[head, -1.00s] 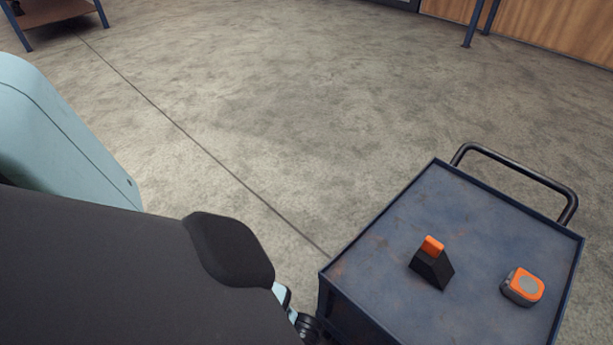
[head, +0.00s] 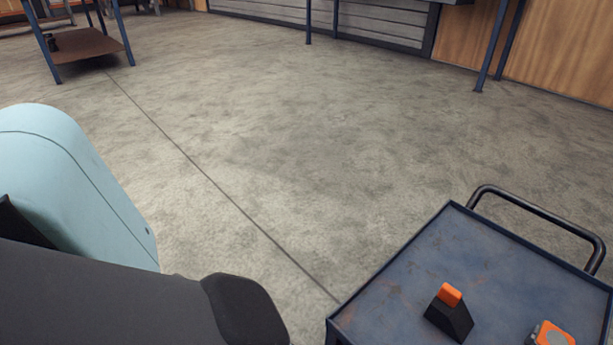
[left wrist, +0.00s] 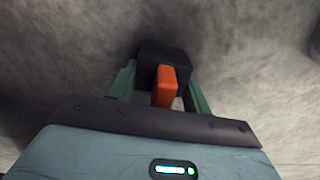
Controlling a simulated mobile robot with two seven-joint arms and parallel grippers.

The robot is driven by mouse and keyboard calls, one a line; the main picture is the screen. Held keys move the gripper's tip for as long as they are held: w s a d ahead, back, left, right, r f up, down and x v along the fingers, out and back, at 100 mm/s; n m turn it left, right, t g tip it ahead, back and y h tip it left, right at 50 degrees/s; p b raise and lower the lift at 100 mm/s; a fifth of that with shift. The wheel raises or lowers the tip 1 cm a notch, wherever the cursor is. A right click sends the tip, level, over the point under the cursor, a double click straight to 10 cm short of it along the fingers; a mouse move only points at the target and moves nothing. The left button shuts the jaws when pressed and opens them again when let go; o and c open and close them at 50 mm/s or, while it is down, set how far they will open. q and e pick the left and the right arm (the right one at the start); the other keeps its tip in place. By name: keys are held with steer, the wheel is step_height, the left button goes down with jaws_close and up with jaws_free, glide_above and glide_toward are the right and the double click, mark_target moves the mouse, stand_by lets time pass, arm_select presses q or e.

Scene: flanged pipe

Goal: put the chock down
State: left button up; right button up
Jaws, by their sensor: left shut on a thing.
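A black chock with an orange grip (left wrist: 166,84) is between the green fingers of my left gripper (left wrist: 161,88) in the left wrist view. The gripper is shut on it, with grey floor behind. How far the chock is above the floor I cannot tell. In the head view a second black chock with an orange top (head: 449,314) stands on a blue cart (head: 400,290). My left gripper and the held chock are out of the head view. My right gripper shows in neither view.
An orange and grey tape measure (head: 552,335) lies on the cart, partly cut off by the picture edge. The cart has a black handle (head: 540,210). A shelf on blue legs (head: 85,45) stands at the far left. The floor between is clear.

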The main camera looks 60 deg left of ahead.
arm_select(q)
steer(key=o, duration=0.7)
steer(key=shift+f, duration=0.1)
steer(key=o, duration=0.4)
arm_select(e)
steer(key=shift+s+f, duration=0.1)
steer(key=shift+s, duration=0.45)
arm_select(q)
steer(key=shift+r, duration=0.2)
step_height(320, 180, up, 11)
steer(key=p, duration=0.6)
steer(key=shift+r+p, duration=0.4)
steer(key=shift+r, duration=0.05)
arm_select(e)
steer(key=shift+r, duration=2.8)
arm_select(q)
steer(key=shift+r, duration=0.1)
